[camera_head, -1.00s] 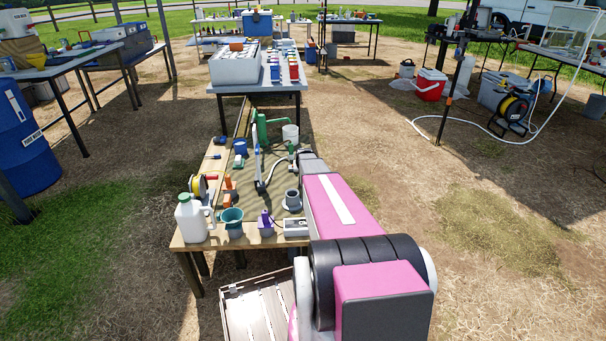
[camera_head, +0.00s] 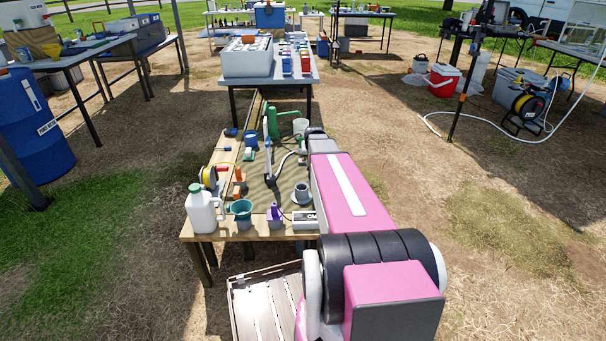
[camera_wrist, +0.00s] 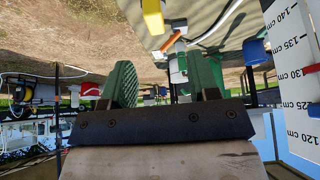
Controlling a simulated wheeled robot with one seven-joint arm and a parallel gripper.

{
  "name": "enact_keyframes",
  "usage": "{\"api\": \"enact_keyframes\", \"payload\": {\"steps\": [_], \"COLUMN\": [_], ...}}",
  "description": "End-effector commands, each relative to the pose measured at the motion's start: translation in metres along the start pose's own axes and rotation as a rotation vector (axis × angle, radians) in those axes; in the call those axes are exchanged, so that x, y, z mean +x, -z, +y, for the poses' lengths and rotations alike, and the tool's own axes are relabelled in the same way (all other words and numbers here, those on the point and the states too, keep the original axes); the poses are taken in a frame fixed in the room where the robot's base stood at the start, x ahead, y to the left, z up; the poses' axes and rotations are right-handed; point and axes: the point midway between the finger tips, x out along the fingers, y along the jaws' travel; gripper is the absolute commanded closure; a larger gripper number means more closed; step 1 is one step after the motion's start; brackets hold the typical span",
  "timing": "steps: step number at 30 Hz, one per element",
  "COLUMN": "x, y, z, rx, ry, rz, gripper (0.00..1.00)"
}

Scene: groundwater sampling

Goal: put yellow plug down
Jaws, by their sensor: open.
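A yellow block (camera_wrist: 153,17), which looks like the yellow plug, shows at the top edge of the wrist view, partly cut off. It is apart from my fingers, beyond their tips. My gripper (camera_wrist: 161,75) is open, its two green fingers spread with nothing held between them. An orange-handled piece (camera_wrist: 172,41) and a white-and-green fitting (camera_wrist: 177,68) show behind the gap. In the head view my pink arm reaches along the right side of the low wooden table (camera_head: 228,236), and my gripper cannot be made out. I cannot pick out the yellow plug there.
A white jug (camera_head: 203,210), teal funnel (camera_head: 241,209), purple-topped piece (camera_head: 274,212), grey pot (camera_head: 301,192) and yellow reel (camera_head: 209,177) stand on the near table. A measuring board with cm marks (camera_wrist: 290,75) is close on the right in the wrist view.

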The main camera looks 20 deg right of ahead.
Motion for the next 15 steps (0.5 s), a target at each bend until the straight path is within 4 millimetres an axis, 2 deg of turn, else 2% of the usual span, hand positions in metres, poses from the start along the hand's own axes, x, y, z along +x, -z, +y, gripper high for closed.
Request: {"api": "enact_keyframes", "payload": {"steps": [5, 9, 12, 15], "x": [-0.038, -0.076, -0.102, -0.122], "y": [-0.084, -0.163, -0.211, -0.246], "z": [-0.050, -0.089, -0.107, -0.117], "rx": [-0.069, -0.142, -0.190, -0.227], "ry": [0.031, 0.053, 0.063, 0.068], "rz": [-0.139, -0.285, -0.377, -0.448], "gripper": [0.45, 0.45, 0.45, 0.45]}}
